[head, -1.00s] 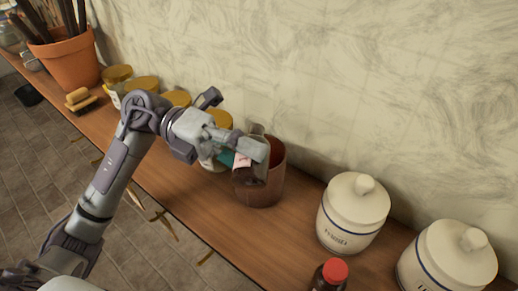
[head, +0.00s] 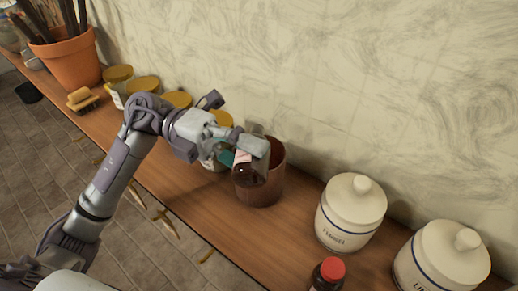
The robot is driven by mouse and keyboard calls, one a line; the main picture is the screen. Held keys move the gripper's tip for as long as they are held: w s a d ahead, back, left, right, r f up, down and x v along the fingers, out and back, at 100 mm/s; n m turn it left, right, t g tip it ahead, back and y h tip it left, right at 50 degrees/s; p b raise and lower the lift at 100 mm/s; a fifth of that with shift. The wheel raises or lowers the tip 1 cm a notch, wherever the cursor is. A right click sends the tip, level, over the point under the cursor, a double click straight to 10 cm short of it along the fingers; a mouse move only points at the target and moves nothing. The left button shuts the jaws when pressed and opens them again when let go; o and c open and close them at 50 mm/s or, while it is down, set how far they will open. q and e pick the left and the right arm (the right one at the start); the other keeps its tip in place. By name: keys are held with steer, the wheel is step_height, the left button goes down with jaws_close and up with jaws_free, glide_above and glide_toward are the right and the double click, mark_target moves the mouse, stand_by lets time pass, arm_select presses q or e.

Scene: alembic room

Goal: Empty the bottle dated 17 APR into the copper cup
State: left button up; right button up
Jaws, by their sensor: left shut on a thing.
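My left gripper (head: 248,143) is shut on a small glass bottle (head: 243,157) with a pink label and dark contents. The fingers hide part of the bottle, and I cannot read a date on the label. The copper cup (head: 275,186) stands on the wooden shelf directly beside and behind the bottle. The bottle overlaps the cup's left side in the head view; its dark rounded part (head: 249,176) shows against the cup. I cannot tell whether it touches the cup or whether liquid is flowing. My right gripper is not in view.
White lidded jars (head: 351,212) stand right of the cup, one marked FENNEL. A red-capped bottle (head: 327,276) stands at the front edge. Yellow-lidded jars (head: 143,86), a brush (head: 81,100) and a terracotta pot (head: 72,62) are at left. The shelf (head: 290,232) is bare before the cup.

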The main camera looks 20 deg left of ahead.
arm_select(q)
steer(key=shift+r+n+p, duration=0.3)
steer(key=shift+n+p, duration=0.1)
steer(key=shift+p, duration=0.1)
steer(key=shift+w+r+n+h+p, duration=0.15)
steer(key=shift+r+n+h+p, duration=0.35)
steer(key=shift+n+p, duration=0.35)
stand_by(1.0)
steer(key=shift+w+a+r+n+p, duration=0.1)
steer(key=shift+r+n+p, duration=0.1)
steer(key=shift+n+p, duration=0.35)
steer(key=shift+w+r+n+h+p, duration=0.15)
steer(key=shift+r+n+h+p, duration=0.2)
steer(key=shift+n+h+p, duration=0.25)
stand_by(0.6)
steer(key=shift+f+m+y+b, duration=0.3)
steer(key=shift+f+m+b, duration=0.2)
steer(key=shift+b, duration=0.3)
steer(key=shift+s+f+m+y+b, duration=0.25)
steer(key=shift+m+y+b, duration=0.05)
steer(key=shift+m+b, duration=0.4)
